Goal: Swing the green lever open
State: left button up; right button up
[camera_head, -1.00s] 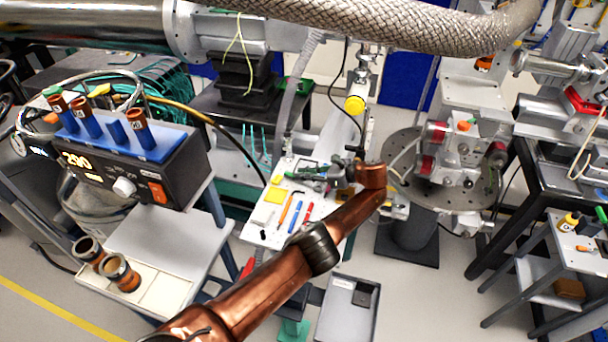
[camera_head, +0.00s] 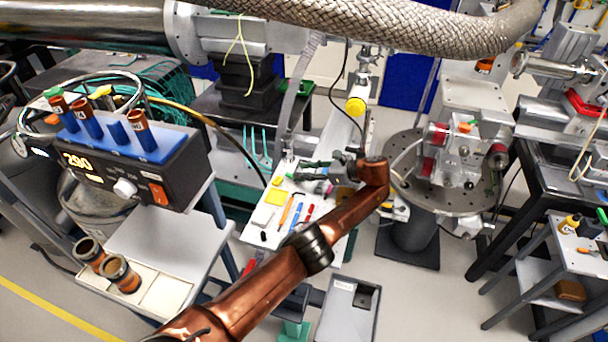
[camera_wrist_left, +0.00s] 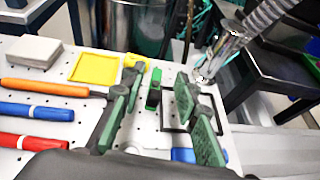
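My left gripper (camera_head: 304,173) reaches over a white perforated board (camera_head: 258,234) in the head view, coming in from the right end of my copper-coloured arm. In the left wrist view, its two green-padded fingers (camera_wrist_left: 157,82) stand wide apart with nothing clamped between them. A small upright green piece, which looks like the green lever (camera_wrist_left: 154,90), shows between the fingers, beyond them and apart from both pads. Its base and pivot are hard to make out. I cannot single it out in the head view, where the gripper covers that area. My right gripper is not in view.
A metal fitting with a ribbed hose (camera_wrist_left: 222,50) stands close to the right finger. A braided pipe (camera_head: 400,25) crosses above. A round perforated plate (camera_head: 405,190) stands right.

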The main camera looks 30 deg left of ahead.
pick_arm(q)
notch_tip(320, 180, up, 8)
dwell(0.5)
